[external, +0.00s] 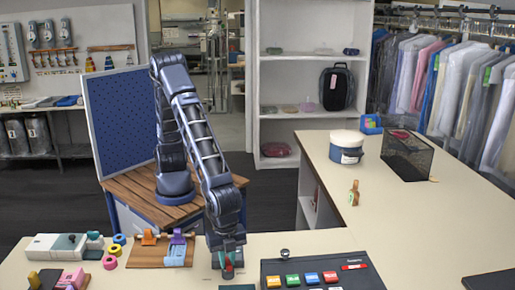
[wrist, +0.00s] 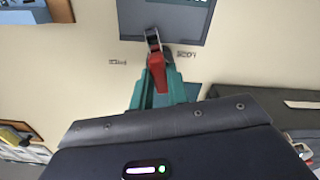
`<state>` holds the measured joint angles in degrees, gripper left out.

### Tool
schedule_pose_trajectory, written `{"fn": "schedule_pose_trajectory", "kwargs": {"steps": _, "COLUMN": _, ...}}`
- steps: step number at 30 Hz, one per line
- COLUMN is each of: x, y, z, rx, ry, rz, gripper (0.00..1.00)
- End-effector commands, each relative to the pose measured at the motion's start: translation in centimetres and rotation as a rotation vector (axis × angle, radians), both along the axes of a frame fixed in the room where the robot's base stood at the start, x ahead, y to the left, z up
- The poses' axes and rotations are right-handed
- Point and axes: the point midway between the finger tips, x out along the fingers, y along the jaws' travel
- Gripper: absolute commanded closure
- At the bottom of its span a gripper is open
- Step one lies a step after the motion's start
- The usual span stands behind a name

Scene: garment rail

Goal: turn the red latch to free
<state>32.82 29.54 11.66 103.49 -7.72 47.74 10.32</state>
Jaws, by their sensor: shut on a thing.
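The red latch (wrist: 158,76) shows in the wrist view as a short lever, its narrow dark-and-grey end pointing up the picture. My gripper (wrist: 162,90), with teal fingers, is shut on the latch's red part from both sides. A small blurred label lies on the pale surface at each side of the latch; I cannot read them surely. In the external view my gripper (external: 228,266) is low over the front counter, and a bit of red shows between its fingers. The latch's lower end is hidden by my gripper.
A dark panel (wrist: 163,14) lies just beyond the latch. In the external view a black board with coloured buttons (external: 320,274) lies to the right, and a wooden board with orange and purple clips (external: 148,254) to the left. The right-hand counter is mostly clear.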

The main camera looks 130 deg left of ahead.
Motion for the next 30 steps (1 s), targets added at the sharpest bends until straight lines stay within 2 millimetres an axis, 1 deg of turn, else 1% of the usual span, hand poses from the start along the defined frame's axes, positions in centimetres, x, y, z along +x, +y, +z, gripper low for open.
{"fn": "schedule_pose_trajectory", "kwargs": {"steps": 30, "x": -0.01, "y": -0.08, "z": 0.04, "rx": -0.001, "ry": -0.001, "rz": 0.955, "gripper": 1.0}}
